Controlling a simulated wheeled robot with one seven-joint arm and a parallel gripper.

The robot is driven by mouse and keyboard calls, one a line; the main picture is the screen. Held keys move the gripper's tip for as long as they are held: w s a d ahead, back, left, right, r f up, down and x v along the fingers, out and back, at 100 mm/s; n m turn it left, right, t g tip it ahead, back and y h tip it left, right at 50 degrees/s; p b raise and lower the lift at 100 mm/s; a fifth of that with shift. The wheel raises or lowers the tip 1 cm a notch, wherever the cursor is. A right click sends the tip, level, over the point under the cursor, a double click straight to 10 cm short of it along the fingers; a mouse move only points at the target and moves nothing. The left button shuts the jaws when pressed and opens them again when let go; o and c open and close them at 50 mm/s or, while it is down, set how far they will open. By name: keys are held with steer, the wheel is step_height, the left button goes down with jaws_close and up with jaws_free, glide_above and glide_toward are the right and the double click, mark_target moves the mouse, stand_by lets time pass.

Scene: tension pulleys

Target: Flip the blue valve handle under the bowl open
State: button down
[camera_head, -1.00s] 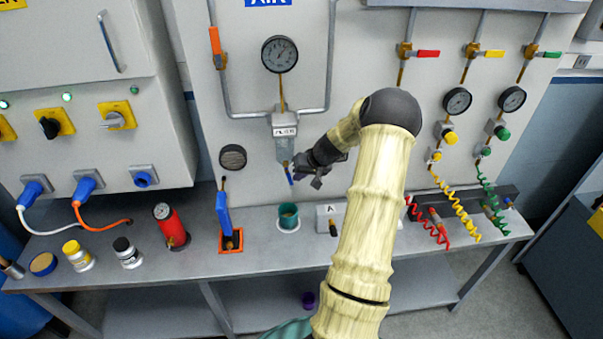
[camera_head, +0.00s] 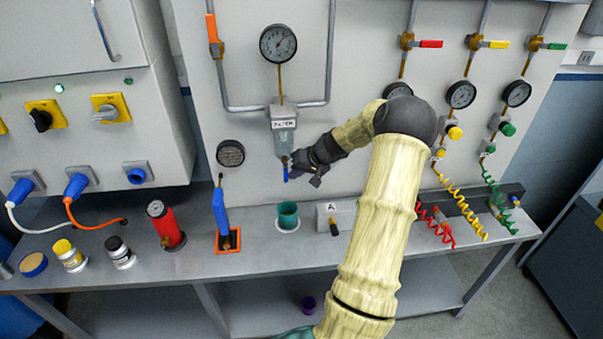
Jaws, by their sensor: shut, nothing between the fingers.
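The grey filter bowl (camera_head: 284,138) hangs on the wall panel below a round gauge. The blue valve handle (camera_head: 286,172) shows as a small, roughly upright blue strip just under the bowl, partly hidden by my gripper. My gripper (camera_head: 296,172) is shut with nothing in it. Its fingertips are right beside the blue handle on its right side, touching or very close; I cannot tell which. The arm reaches in from the lower right. A teal cup (camera_head: 287,214) stands on the bench below the valve.
A blue tool in an orange holder (camera_head: 221,214), a red cylinder (camera_head: 165,225) and a white block marked A (camera_head: 330,216) stand on the bench (camera_head: 190,266). Coiled red, yellow and green hoses hang at the right. The wall left of the valve holds a round vent (camera_head: 230,153).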

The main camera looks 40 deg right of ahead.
steer(key=shift+w+a+r, duration=0.1)
steer(key=shift+a, duration=0.15)
steer(key=shift+w+r+p, duration=0.1)
steer(key=shift+r+p, duration=0.2)
steer(key=shift+r, duration=0.5)
steer(key=shift+d, duration=0.15)
steer(key=s+d+r+b, duration=0.3)
steer(key=s+d+r, duration=0.3)
steer(key=s+d, duration=0.1)
steer(key=shift+s+r+b, duration=0.35)
steer(key=shift+s, duration=0.4)
steer(key=shift+w, duration=0.1)
